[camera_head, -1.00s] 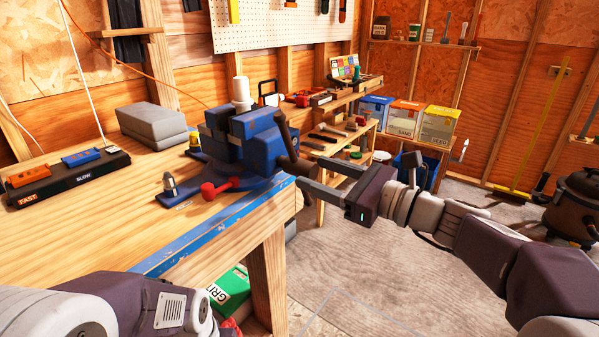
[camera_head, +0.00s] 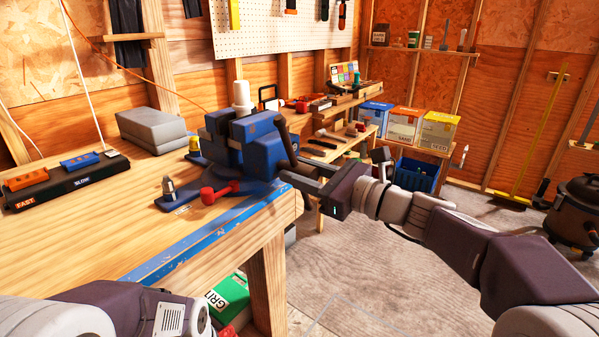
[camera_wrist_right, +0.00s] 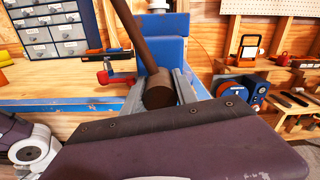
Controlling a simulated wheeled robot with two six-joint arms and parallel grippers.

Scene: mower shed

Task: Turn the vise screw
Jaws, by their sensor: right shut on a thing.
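The blue vise (camera_head: 255,145) stands on the right end of the wooden workbench. Its dark brown screw (camera_wrist_right: 160,90) faces me, with a long dark bar (camera_head: 285,140) that slants up to the left in the right wrist view. My right gripper (camera_head: 304,172) is shut on the round head of the screw, one finger on either side of it in the right wrist view. Part of the head is hidden behind the fingers in the head view. Part of my left arm shows at the lower left of the head view, but its gripper is out of view.
A red-headed tool (camera_head: 212,194) lies by the vise base, with a small metal-topped piece (camera_head: 169,188) near it. The floor (camera_head: 370,270) right of the bench is clear.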

